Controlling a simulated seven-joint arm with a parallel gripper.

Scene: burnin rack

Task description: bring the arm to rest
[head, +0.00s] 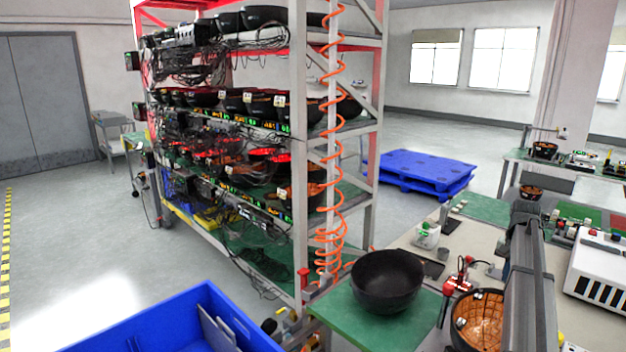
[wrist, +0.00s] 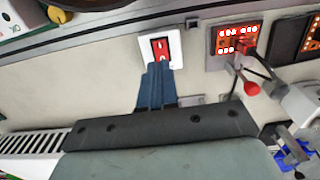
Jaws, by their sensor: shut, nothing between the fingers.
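My gripper (wrist: 158,68) shows in the wrist view with its two blue fingers together and nothing between them. The fingertips are at the lower edge of a white plate with a red rocker switch (wrist: 161,47). I cannot tell whether they touch it. In the head view a grey link of my arm stands over the bench at the right, and the gripper cannot be made out there.
A red-lit display (wrist: 237,40) and a red-knobbed lever (wrist: 251,88) lie right of the fingers. In the head view, a black bowl (head: 387,282) sits on a green mat, an orange-lined bowl (head: 480,320) beside it. A rack (head: 298,150) and blue bin (head: 165,325) stand left.

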